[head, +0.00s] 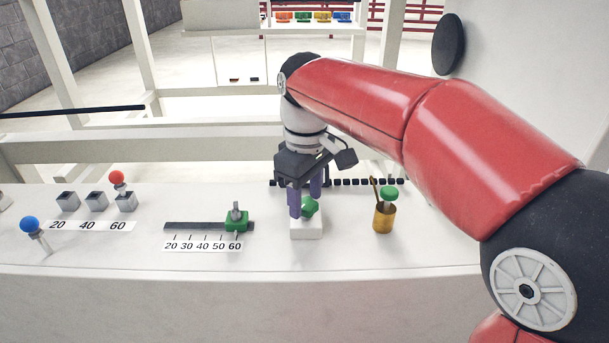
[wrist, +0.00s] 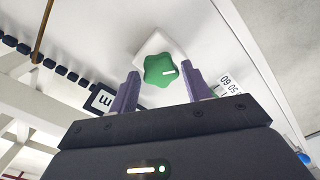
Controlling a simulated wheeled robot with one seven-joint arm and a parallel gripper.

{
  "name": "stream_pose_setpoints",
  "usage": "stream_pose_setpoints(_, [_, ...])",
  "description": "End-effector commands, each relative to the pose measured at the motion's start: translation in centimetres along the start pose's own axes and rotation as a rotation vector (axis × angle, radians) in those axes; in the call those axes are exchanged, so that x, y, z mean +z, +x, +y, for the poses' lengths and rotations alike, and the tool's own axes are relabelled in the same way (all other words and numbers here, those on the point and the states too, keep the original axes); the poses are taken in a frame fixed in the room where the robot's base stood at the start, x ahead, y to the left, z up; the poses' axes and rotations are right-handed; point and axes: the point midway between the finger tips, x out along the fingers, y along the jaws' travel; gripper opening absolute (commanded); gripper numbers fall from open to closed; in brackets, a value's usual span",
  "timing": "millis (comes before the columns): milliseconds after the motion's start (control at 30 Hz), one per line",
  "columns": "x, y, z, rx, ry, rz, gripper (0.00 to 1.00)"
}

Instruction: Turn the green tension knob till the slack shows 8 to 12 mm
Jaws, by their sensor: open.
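The green tension knob (head: 309,206) sits on a white block (head: 306,230) at the middle of the bench. It is star-shaped with a pale mark, and it also shows in the wrist view (wrist: 159,70). My gripper (head: 305,205) is over the knob, pointing down, with its purple fingers apart. In the wrist view my gripper (wrist: 160,88) has one finger on each side below the knob, with gaps between. No slack reading is legible in either view.
A green slider (head: 236,222) stands near 60 on a 20-to-60 scale, left of the knob. A brass cup (head: 384,218) with a green-topped piece stands to the right. A row of black blocks (head: 362,182) runs behind. Red (head: 116,177) and blue (head: 29,224) ball levers are far left.

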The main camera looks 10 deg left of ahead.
Motion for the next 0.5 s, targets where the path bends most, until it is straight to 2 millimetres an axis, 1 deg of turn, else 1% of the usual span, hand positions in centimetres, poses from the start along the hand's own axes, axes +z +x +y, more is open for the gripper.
stream_pose_setpoints(500, [-0.1, -4.2, 0.0, 0.001, -0.001, 0.002, 0.48])
